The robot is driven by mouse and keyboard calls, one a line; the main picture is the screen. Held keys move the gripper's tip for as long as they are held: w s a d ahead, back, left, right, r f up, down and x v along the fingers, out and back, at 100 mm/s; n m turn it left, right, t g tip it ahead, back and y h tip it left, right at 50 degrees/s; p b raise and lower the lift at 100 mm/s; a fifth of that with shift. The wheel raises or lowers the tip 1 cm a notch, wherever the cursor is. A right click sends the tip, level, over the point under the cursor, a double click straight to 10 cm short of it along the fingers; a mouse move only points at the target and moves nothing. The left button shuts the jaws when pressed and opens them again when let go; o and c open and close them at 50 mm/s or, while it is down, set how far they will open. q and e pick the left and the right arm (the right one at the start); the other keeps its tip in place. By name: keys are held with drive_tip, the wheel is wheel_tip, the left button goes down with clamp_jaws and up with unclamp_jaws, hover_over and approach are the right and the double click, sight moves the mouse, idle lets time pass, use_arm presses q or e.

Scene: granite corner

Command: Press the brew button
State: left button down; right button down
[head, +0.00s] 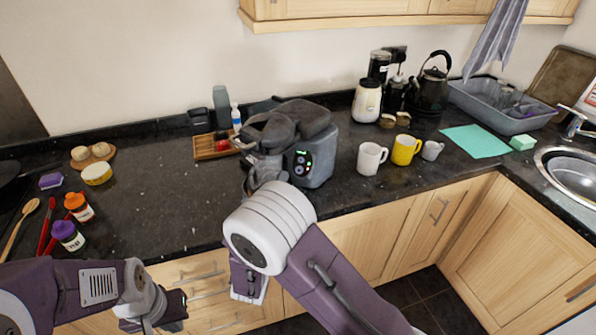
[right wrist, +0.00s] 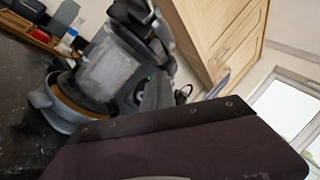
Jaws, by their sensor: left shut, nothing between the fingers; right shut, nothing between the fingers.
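The coffee machine (head: 320,168) stands on the dark counter in the middle of the head view. Its front panel (head: 302,163) shows small round buttons and green lights; which one is the brew button I cannot tell. In the right wrist view the machine (right wrist: 110,70) appears tilted, with a small green light at its side. My left gripper (head: 172,312) is shut and empty, low in front of the drawers.
A wooden tray (head: 212,152) with small items stands left of the machine. White (head: 370,158) and yellow (head: 404,150) mugs stand to its right. Jars and utensils lie at far left; the counter between is clear.

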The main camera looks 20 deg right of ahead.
drive_tip(key=shift+d, duration=0.2)
drive_tip(key=b, duration=0.3)
approach(299, 161)
wheel_tip(299, 161, up, 2)
drive_tip(key=w+d, duration=0.1)
drive_tip(key=w, duration=0.2)
drive_tip(key=shift+w+d+f+b, duration=0.1)
drive_tip(key=shift+w+d+b, duration=0.2)
drive_tip(key=shift+d, duration=0.05)
idle(1.5)
drive_tip(key=shift+w+d+f, duration=0.2)
drive_tip(key=shift+w+d, duration=0.05)
drive_tip(key=shift+w, duration=0.05)
